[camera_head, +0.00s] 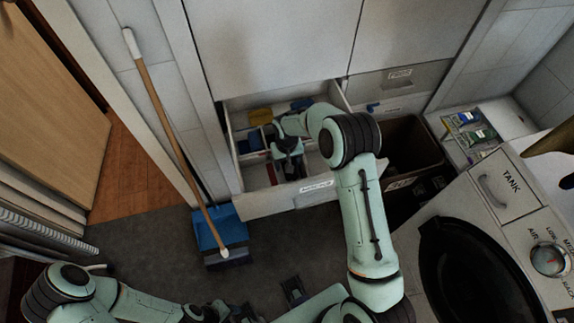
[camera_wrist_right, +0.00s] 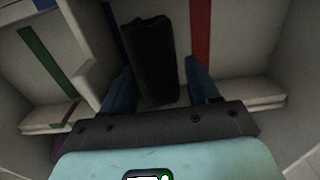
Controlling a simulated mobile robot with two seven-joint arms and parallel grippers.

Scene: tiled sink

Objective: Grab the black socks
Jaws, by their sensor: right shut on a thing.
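The black socks (camera_wrist_right: 152,55) show in the right wrist view as a dark roll between the two blue fingers. My right gripper (camera_wrist_right: 165,85) is shut on them inside the open drawer (camera_head: 268,204). In the head view the right gripper (camera_head: 288,165) is down in the drawer, and its own hand and arm hide most of the socks there. My left arm comes in at the bottom left.
The drawer has dividers and holds a yellow item (camera_head: 263,117) and blue items (camera_head: 302,104). A broom with a blue dustpan (camera_head: 222,232) stands to the left. A dark bin (camera_head: 415,150) is right of the drawer. A tank unit (camera_head: 500,200) fills the right.

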